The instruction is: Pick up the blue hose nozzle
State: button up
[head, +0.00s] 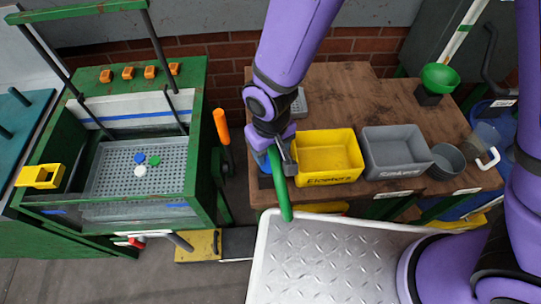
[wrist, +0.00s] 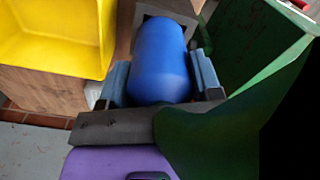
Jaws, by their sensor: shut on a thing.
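In the wrist view a smooth, rounded blue piece (wrist: 160,62), which looks like the hose nozzle, sits between the two fingers of my gripper (wrist: 161,80). Both fingers press against its sides. In the head view my gripper (head: 272,158) is at the left edge of the wooden table, just left of the yellow bin, and largely hides the blue piece. A long green part (head: 278,185) hangs down from the gripper there. It shows as a large dark green shape (wrist: 215,140) close to the wrist camera. I cannot tell whether it is joined to the blue piece.
A yellow bin (head: 327,179) and a grey bin (head: 391,172) stand on the wooden table (head: 340,92), with a grey cup (head: 447,161) and green funnel (head: 440,78) at right. A green-framed sorting tank (head: 203,125) is at left. A metal tread-plate surface (head: 325,262) lies in front.

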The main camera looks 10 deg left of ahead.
jog(key=shift+r, duration=5)
jog(key=o, duration=0.4)
jog(key=shift+c, duration=1)
jog(key=shift+w, duration=0.1)
